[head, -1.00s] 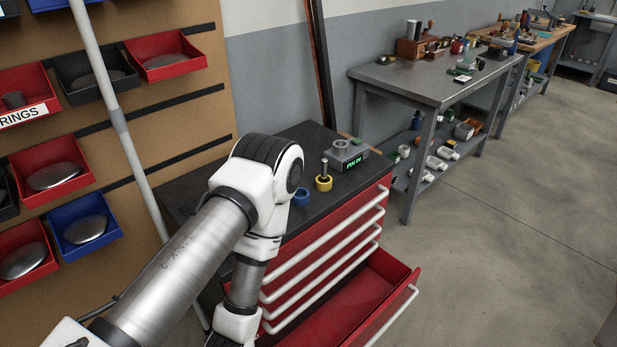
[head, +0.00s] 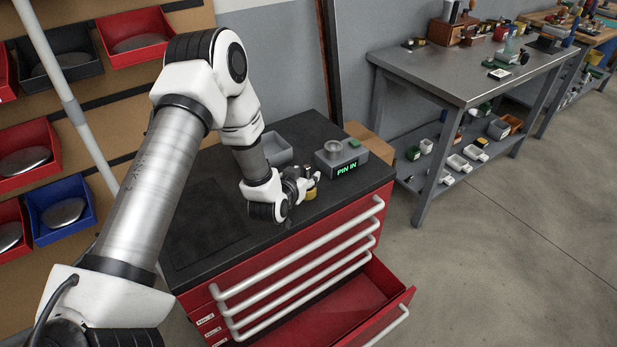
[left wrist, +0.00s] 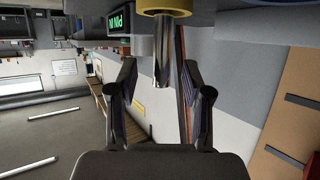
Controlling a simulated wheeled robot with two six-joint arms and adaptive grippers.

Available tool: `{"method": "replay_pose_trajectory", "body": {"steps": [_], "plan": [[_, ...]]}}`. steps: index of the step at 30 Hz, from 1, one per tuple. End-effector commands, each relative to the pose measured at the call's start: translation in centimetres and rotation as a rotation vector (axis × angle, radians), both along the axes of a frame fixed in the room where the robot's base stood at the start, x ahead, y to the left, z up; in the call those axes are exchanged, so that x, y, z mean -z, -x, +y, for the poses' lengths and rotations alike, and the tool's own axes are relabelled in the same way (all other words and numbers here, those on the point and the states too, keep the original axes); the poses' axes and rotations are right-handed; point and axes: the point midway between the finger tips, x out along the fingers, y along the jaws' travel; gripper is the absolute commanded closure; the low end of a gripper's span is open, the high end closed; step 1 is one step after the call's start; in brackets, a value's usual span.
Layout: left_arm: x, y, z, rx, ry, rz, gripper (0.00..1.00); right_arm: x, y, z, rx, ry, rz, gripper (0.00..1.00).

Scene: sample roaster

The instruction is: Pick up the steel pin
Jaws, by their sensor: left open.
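The steel pin (left wrist: 163,55) stands in a yellow holder (left wrist: 165,10), which looks upside down in the left wrist view. In the head view the yellow holder (head: 311,193) stands on the dark cabinet top, and the pin is mostly hidden by my gripper. My left gripper (head: 301,183) is low over the cabinet top beside the holder. In the left wrist view my left gripper (left wrist: 160,75) is open, with the pin's free end between and just beyond its fingertips, apparently touching neither. My right gripper is not in view.
A grey device (head: 342,158) with a green "PIN IN" display stands just behind the holder. A grey tray (head: 277,147) is at the back. The red cabinet's bottom drawer (head: 340,300) is open. A steel workbench (head: 440,75) stands to the right.

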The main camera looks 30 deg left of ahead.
Motion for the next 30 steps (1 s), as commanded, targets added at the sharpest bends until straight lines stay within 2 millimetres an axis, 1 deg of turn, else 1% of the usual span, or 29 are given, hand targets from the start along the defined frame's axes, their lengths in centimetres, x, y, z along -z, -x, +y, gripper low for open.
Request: {"method": "replay_pose_trajectory", "body": {"steps": [1,4,6,11,12,14,15,26,30], "plan": [[0.3,-0.8,0.2,0.001,-0.002,0.000,0.50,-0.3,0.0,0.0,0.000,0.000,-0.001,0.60],[0.9,-2.0,0.5,0.000,-0.001,0.002,0.50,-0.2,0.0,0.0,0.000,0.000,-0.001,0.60],[1.0,-2.3,0.5,0.000,0.000,0.001,0.50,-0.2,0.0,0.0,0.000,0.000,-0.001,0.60],[1.1,-2.3,0.5,0.000,0.001,0.002,0.50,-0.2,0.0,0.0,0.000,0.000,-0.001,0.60],[1.0,-2.3,0.5,0.000,0.001,0.002,0.65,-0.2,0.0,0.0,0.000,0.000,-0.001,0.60],[1.1,-2.3,0.5,0.000,0.001,0.003,0.86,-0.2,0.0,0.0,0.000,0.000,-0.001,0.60],[1.1,-2.3,0.5,0.000,0.001,0.003,1.00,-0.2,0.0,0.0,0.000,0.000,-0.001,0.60],[1.0,-2.3,0.5,0.000,0.001,0.003,1.00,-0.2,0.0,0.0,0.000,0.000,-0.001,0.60],[0.5,-2.3,0.5,-0.001,0.002,0.003,1.00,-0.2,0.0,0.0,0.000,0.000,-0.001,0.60]]}}
